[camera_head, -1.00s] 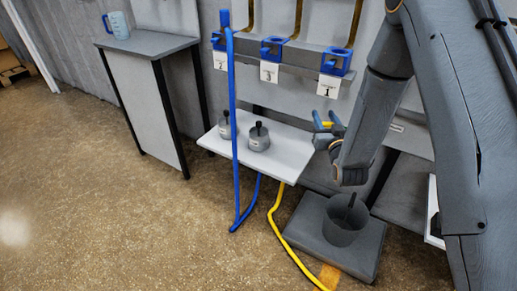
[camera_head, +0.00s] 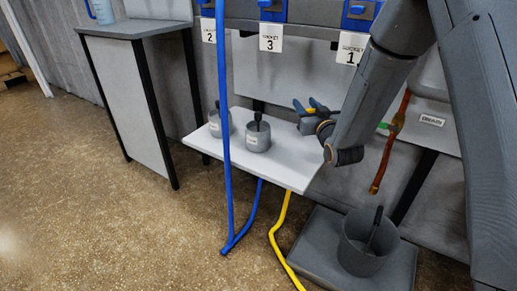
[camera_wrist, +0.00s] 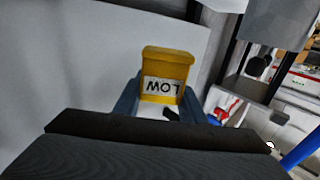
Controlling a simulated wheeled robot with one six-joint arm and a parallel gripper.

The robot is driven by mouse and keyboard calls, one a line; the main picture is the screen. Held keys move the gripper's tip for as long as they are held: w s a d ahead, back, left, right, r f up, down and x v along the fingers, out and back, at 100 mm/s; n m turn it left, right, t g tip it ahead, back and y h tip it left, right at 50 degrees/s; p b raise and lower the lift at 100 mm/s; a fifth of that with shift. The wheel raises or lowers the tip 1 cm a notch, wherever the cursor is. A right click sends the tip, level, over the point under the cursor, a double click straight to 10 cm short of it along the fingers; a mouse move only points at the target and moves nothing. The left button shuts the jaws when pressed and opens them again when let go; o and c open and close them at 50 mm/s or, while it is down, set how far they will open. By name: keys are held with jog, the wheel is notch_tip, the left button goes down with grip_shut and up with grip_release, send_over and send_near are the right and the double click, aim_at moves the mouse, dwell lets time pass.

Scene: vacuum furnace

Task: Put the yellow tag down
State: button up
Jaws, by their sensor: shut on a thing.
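The yellow tag (camera_wrist: 167,75) reads "LOW", upside down in the wrist view. My gripper (camera_wrist: 165,98) is shut on it, with a finger at each side of the tag. In the head view my gripper (camera_head: 308,108) is over the back right part of the white shelf (camera_head: 285,165), and only a little yellow shows at its fingers. I cannot tell how high the tag is above the shelf.
Two grey pots, a left pot (camera_head: 214,122) and a right pot (camera_head: 257,140), stand on the shelf left of my gripper. A blue hose (camera_head: 224,150) hangs in front. A grey bucket (camera_head: 362,255) stands on a low platform (camera_head: 318,250). The shelf's front right is clear.

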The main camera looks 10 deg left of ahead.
jog(key=f+b, duration=0.1)
jog(key=f, duration=0.2)
jog(key=f+b, duration=0.2)
jog(key=f, duration=0.2)
jog(key=f+b, duration=0.2)
jog(key=f, duration=0.1)
jog(key=shift+w+a+f, duration=0.3)
jog(key=shift+w+f, duration=0.05)
jog(key=shift+r, duration=0.1)
jog(key=o, duration=1.1)
jog(key=shift+c, duration=0.2)
